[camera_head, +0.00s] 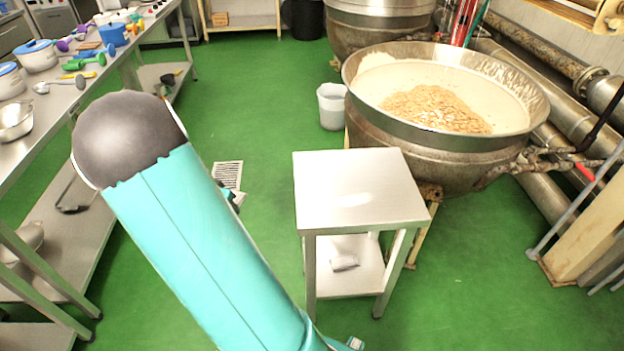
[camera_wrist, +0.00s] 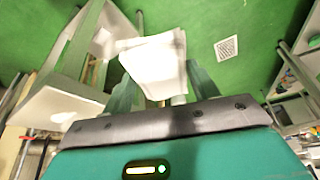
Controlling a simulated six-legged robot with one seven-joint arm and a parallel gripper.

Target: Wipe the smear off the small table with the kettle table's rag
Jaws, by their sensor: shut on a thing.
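The small table (camera_head: 345,180) stands right of centre in the head view, with a pale top and a lower shelf. A faint whitish patch shows on its top, but I cannot tell smear from glare. A grey-white folded item (camera_head: 344,262) lies on the lower shelf. In the wrist view my gripper (camera_wrist: 160,88) is shut on a white rag (camera_wrist: 155,62), which hangs between the fingers, clear of any surface. The small table (camera_wrist: 50,105) shows at the left there, apart from the rag. My arm mostly hides the gripper in the head view.
A large kettle (camera_head: 420,165) with a pale, nut-topped mass stands behind the small table. A white bucket (camera_head: 332,107) is beside it. A long steel table (camera_head: 45,130) with tools and tubs runs along the left.

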